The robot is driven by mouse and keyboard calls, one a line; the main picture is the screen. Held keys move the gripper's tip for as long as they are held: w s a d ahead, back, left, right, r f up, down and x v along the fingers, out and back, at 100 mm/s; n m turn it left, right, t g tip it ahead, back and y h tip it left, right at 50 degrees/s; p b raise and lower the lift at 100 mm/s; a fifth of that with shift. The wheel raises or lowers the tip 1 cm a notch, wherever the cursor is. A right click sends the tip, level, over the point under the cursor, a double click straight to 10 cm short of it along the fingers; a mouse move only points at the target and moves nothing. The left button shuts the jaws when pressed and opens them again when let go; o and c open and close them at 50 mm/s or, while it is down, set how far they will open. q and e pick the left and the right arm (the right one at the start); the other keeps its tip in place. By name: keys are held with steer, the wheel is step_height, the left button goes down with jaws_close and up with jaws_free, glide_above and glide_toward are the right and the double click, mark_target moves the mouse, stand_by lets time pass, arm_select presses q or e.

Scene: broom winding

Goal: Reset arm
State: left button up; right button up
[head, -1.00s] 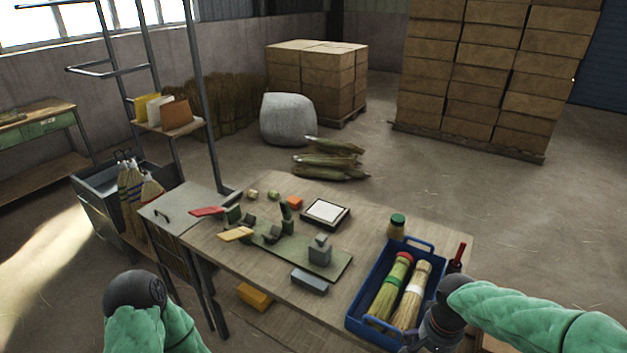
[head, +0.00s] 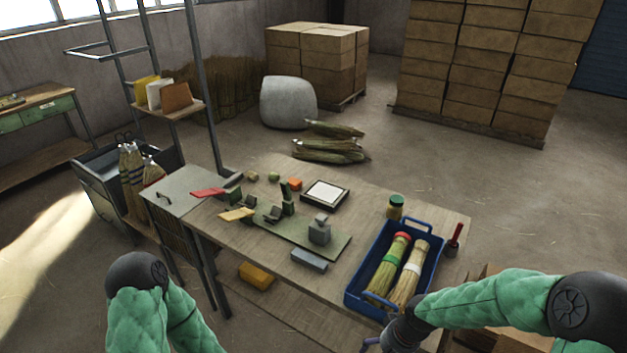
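My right arm, in a green quilted sleeve, comes in from the right. My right gripper (head: 378,343) is at the bottom edge, just in front of the blue crate; it is dark, small and partly cut off, so its fingers cannot be read. My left arm shows at the lower left as a green sleeve with a dark joint; its gripper is out of the frame. The blue crate (head: 352,303) stands at the table's right end. In it lie a broom bundle with a red-and-green band (head: 388,265) and one with a white band (head: 410,273).
The wooden table (head: 236,257) carries a green fixture board (head: 335,247), a grey block (head: 309,260), a white-topped scale (head: 325,194), a jar (head: 395,207) and a red-handled tool (head: 455,237). A metal bin with brooms (head: 130,175) stands left. Cardboard boxes lie beneath my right arm.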

steer(key=s+a+f, duration=0.4)
steer(key=f, duration=0.4)
steer(key=s+a+f+n+y, duration=0.1)
steer(key=s+a+f, duration=0.3)
steer(key=f, duration=0.3)
steer(key=shift+s+f, duration=0.35)
steer(key=shift+s, duration=0.3)
